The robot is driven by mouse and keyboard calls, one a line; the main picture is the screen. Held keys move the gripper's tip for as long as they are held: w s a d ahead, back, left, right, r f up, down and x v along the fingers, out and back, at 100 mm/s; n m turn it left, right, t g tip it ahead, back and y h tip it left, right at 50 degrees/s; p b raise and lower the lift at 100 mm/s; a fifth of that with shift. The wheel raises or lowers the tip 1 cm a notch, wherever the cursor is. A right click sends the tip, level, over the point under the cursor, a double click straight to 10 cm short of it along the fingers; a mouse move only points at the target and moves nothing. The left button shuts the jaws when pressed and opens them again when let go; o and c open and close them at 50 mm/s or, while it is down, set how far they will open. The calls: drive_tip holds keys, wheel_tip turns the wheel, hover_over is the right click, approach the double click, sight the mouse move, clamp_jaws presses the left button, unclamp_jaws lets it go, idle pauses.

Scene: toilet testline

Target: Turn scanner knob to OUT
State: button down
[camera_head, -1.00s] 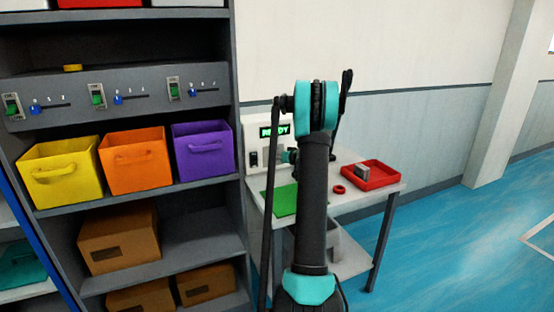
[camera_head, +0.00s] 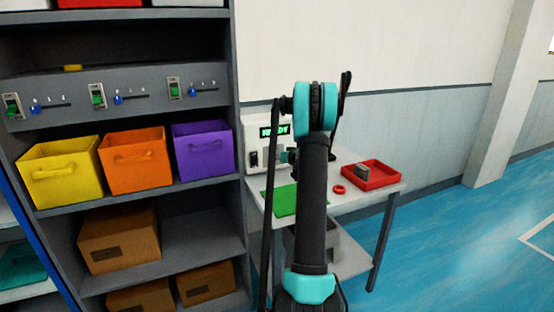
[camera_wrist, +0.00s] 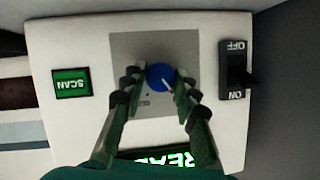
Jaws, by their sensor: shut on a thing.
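In the wrist view the scanner panel (camera_wrist: 60,45) fills the picture, turned upside down. Its round blue knob (camera_wrist: 160,77) has a white pointer line that slants to the lower right. My gripper (camera_wrist: 159,80) is shut on the knob, one finger on each side. Most of the lettering around the knob is hidden or too small to read. In the head view the white scanner (camera_head: 252,136) stands on a table, its display (camera_head: 274,131) lit green. My arm stands in front and hides part of the scanner and the knob.
On the panel are a green SCAN button (camera_wrist: 72,84) and a black ON/OFF switch (camera_wrist: 235,70). The white table (camera_head: 345,203) holds a green mat (camera_head: 285,200), a red ring (camera_head: 339,189) and a red tray (camera_head: 385,180) with a grey object. A shelf (camera_head: 240,85) stands at left.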

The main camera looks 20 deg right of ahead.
drive_tip(key=shift+d+m+y, duration=0.2)
drive_tip(key=shift+m+y, duration=0.5)
drive_tip(key=shift+m, duration=0.5)
drive_tip(key=m+t+y, duration=0.1)
drive_tip(key=m, duration=0.1)
drive_tip(key=shift+f+m+y, duration=0.15)
drive_tip(key=shift+m+y, duration=0.15)
drive_tip(key=m+t+y, duration=0.1)
drive_tip(key=m, duration=0.1)
drive_tip(key=m+t+y, duration=0.1)
drive_tip(key=m, duration=0.2)
drive_tip(key=shift+f, duration=0.2)
drive_tip(key=shift+m, duration=0.4)
drive_tip(key=c, duration=1.2)
unclamp_jaws()
drive_tip(key=shift+o, duration=0.2)
drive_tip(key=v, duration=1.2)
drive_tip(key=shift+d, duration=0.1)
